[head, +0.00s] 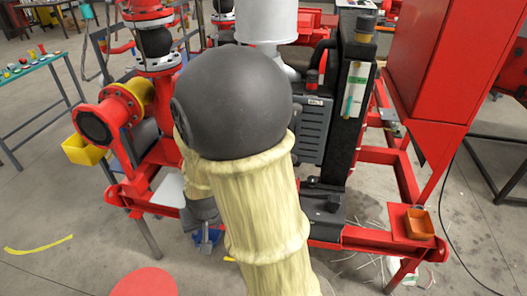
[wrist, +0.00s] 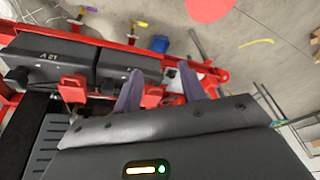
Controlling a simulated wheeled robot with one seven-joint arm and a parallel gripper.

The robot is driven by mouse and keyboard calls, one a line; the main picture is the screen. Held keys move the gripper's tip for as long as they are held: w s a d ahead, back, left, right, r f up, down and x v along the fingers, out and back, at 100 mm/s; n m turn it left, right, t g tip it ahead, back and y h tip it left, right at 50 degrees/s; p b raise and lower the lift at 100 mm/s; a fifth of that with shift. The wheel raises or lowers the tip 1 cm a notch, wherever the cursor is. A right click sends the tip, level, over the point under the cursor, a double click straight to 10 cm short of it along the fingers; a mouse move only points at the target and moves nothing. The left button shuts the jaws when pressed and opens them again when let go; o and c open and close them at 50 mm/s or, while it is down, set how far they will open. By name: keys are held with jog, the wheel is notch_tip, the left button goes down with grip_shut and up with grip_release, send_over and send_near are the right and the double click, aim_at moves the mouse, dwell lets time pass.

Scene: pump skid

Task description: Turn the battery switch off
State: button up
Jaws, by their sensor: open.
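My gripper (wrist: 160,80) is open in the wrist view, its two grey-purple fingers apart with nothing held. Two black batteries (wrist: 58,56) lie side by side beyond it, the left one marked 12 V. A red block (wrist: 152,96) shows between the fingers, and a similar red block (wrist: 73,88) is further left. I cannot tell whether either is the battery switch, or whether the fingers touch anything. In the head view my cream-sleeved arm covers the middle of the skid, and the grey gripper body (head: 201,212) shows only partly. No clearly marked battery switch shows there.
The red skid frame (head: 362,238) surrounds the work area. A red cabinet (head: 430,65) stands at the right, and a black engine panel (head: 312,130) is behind my arm.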

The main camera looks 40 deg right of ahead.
jog(key=w+d+f+m+t+h, duration=0.1)
jog(key=w+d+f+m+h, duration=0.2)
jog(key=w+d+f, duration=0.3)
jog(key=w+d+f+m+t+h, duration=0.1)
jog(key=w+d+f+m+h, duration=0.3)
jog(key=d, duration=0.4)
jog(key=w+d+r+t+h, duration=0.1)
jog(key=d+t+h, duration=0.4)
jog(key=d, duration=0.5)
jog(key=shift+w+t+h+b, duration=0.4)
jog(key=shift+w+h, duration=0.3)
jog(key=shift+r, duration=0.1)
jog(key=p+x, duration=0.4)
jog(key=x, duration=1.3)
jog(key=shift+w, duration=0.2)
jog(key=shift+d, duration=0.15)
jog(key=shift+c, duration=0.2)
grip_shut()
